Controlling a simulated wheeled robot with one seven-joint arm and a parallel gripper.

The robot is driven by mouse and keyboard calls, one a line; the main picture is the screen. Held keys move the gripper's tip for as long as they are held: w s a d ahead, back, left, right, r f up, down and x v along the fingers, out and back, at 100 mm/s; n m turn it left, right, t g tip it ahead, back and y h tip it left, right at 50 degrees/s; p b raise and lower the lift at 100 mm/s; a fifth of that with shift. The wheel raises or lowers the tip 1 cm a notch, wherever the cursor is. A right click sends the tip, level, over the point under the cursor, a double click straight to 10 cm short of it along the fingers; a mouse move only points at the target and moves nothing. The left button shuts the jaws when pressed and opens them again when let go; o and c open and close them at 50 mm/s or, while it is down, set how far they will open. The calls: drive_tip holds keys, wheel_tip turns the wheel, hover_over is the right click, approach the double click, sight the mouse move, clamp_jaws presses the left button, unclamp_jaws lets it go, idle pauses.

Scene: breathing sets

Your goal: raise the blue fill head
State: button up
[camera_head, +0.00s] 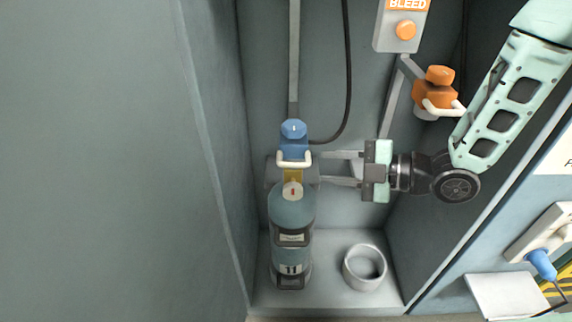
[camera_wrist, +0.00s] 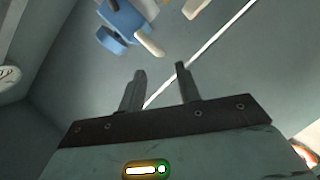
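The blue fill head (camera_head: 294,135) sits at the top of the cylinder's brass-coloured neck in the head view, with a pale bar handle (camera_head: 294,158) on its front. The cylinder (camera_head: 291,215) stands upright below it, marked 11. Whether head and neck are joined is unclear. My gripper (camera_head: 323,167) points left, its fingers apart and its tips just right of the neck, a little below the handle. In the wrist view my gripper (camera_wrist: 160,71) is open and empty; the blue fill head (camera_wrist: 126,20) and its handle (camera_wrist: 149,42) lie beyond the fingertips, at the upper edge.
A dark hose (camera_head: 347,80) runs from the fill head up the back wall. An orange head (camera_head: 435,90) with a pale handle hangs at upper right, below a BLEED box (camera_head: 402,30). An empty round cup (camera_head: 364,267) stands on the floor right of the cylinder.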

sight(285, 164)
drive_tip(key=x, duration=1)
drive_tip(key=shift+a+f+b, duration=0.15)
drive_tip(key=shift+a+b, duration=0.05)
drive_tip(key=shift+b, duration=0.2)
clamp_jaws()
